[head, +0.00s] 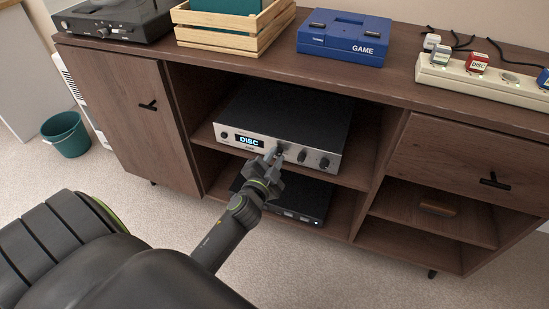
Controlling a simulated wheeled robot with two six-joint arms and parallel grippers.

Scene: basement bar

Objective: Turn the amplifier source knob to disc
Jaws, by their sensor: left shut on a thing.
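The amplifier (292,110) is a silver-fronted box with a dark top on the upper open shelf of the brown cabinet. Its small display (249,141) reads DISC in light letters. My left gripper (275,156) is at the front panel, just right of the display, and shut on a knob there, taken to be the source knob. The gripper and fingers hide most of that knob. My right gripper is not in view.
A dark device (304,216) sits on the shelf below the amplifier. On the cabinet top (280,58) are a turntable (118,17), a wooden crate (232,38), a blue GAME console (344,38) and a power strip (440,74). A green bin (66,134) stands at left.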

